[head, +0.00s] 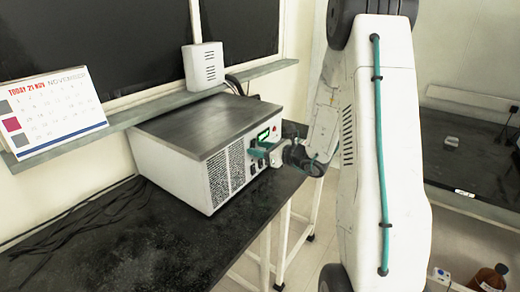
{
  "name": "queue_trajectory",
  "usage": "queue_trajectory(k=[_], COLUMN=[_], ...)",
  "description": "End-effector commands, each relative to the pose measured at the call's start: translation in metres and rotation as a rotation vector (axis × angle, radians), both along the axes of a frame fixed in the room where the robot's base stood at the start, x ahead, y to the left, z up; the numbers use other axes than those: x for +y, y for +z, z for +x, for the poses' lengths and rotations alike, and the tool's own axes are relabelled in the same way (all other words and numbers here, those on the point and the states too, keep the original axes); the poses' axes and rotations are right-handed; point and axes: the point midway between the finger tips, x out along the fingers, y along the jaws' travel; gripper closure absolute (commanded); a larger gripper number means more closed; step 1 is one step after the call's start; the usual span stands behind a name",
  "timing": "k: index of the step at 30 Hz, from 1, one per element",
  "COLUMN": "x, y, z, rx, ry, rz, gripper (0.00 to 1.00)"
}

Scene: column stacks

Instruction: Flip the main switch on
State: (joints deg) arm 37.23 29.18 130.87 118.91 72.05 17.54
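A white instrument box (175,165) with a dark grey top stands on the black bench in the head view. Its front panel has a vent grille and a small lit green display (264,136). I cannot pick out the main switch for certain; my gripper covers part of the panel and its details are small.
A desk calendar (50,112) and a small white box (204,66) stand on the window ledge (150,107). Dark cables (75,215) lie on the bench at left. The bench front (170,250) is clear. Another dark bench (460,160) is at right.

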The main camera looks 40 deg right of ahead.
Motion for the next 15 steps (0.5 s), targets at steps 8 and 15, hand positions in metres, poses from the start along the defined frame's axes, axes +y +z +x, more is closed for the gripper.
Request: queue_trajectory(k=[8, 15], x=[-0.009, -0.023], y=[0.003, 0.009], z=[-0.022, -0.059], rx=[0.0, -0.001], ry=[-0.004, -0.004], rz=[0.0, 0.0], gripper=[0.55, 0.55])
